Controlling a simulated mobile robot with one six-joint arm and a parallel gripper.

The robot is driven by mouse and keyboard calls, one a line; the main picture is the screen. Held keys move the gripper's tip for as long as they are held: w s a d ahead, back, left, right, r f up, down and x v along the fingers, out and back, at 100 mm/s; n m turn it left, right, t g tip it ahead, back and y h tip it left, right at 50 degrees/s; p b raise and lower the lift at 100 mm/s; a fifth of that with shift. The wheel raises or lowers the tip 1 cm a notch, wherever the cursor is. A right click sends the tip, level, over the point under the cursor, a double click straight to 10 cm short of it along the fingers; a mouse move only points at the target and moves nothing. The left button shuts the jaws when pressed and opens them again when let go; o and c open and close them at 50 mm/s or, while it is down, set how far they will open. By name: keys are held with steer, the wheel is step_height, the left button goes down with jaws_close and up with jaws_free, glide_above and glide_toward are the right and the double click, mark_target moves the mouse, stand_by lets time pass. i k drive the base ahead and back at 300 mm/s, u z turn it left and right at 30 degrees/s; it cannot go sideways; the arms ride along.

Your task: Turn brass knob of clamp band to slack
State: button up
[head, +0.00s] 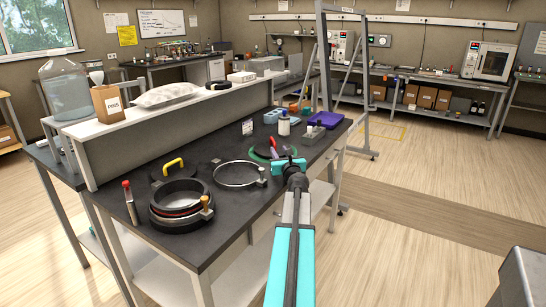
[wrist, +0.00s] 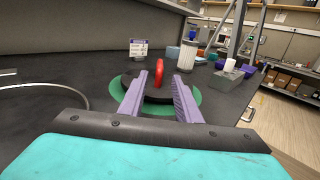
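A dark round port (head: 180,207) stands at the near left of the bench, with a band around it and a reddish ring inside. The brass knob (head: 206,202) stands upright on the band's right side. A separate loose metal ring (head: 238,185) with a small grey block lies to its right. My gripper (head: 288,165) is over the bench further right, well away from the brass knob. In the wrist view my gripper (wrist: 159,80) is open and empty, its purple fingers pointing towards a red handle (wrist: 158,73). The brass knob is out of the wrist view.
The red handle is on a black disc over a green mat (wrist: 203,97). A red-topped tool (head: 130,203) stands left of the port, and a yellow-handled lid (head: 172,170) lies behind it. A white bottle (head: 284,126) and purple tray (head: 326,119) are beyond my gripper.

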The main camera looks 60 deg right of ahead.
mark_target(204, 200)
steer(key=k, duration=1.5)
